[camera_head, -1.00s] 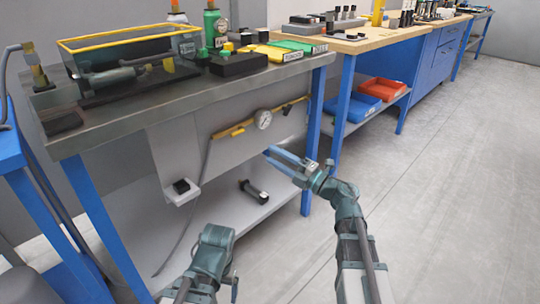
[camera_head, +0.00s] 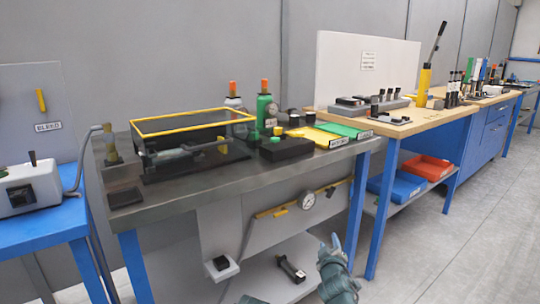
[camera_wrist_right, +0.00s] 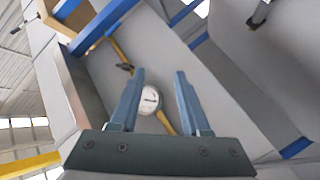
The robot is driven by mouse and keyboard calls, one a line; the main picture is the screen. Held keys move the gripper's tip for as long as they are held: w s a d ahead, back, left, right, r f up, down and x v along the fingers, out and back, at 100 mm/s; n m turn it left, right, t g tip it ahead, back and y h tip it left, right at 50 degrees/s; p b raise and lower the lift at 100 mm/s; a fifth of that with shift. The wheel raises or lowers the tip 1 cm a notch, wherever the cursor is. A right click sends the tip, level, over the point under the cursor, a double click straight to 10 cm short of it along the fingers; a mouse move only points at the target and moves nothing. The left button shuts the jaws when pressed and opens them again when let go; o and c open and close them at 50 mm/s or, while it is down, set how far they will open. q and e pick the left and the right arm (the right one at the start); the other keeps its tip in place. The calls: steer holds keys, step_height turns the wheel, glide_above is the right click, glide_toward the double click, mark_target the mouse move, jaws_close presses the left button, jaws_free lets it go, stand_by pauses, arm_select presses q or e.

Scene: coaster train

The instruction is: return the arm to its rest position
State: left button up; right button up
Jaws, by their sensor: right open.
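My right gripper (camera_head: 331,242) is low in the head view, in front of the grey bench's lower panel, with its blue fingers pointing up and away. In the right wrist view its two fingers (camera_wrist_right: 159,74) stand apart with nothing held between them. Beyond them is the round white pressure gauge (camera_wrist_right: 150,100) on its yellow bar. The gauge (camera_head: 307,201) also shows in the head view, above and left of the gripper and apart from it. Only a sliver of my left arm shows at the bottom edge of the head view; its fingers are hidden.
The dark bench top (camera_head: 180,198) carries a yellow-framed case (camera_head: 190,121), a black block (camera_head: 286,149) and bottles. A blue bin (camera_head: 398,187) and red bin (camera_head: 430,168) sit on the shelf to the right. A black cylinder (camera_head: 290,268) lies on the lower shelf. Floor is clear at right.

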steer(key=s+a+f+m+g+p, duration=0.1)
steer(key=s+a+f+g, duration=0.35)
steer(key=s, duration=0.45)
steer(key=s+a+f+m+g+p, duration=0.2)
steer(key=s+a+f+g, duration=0.3)
steer(key=s, duration=0.5)
steer(key=s+a+f+m+g+p, duration=0.1)
steer(key=s+a+f+g, duration=0.2)
steer(key=s+g, duration=0.45)
step_height(320, 180, up, 38)
steer(key=s+t+y+p, duration=0.1)
steer(key=p, duration=3.7)
steer(key=shift+s+f, duration=0.2)
steer(key=shift+d, duration=0.1)
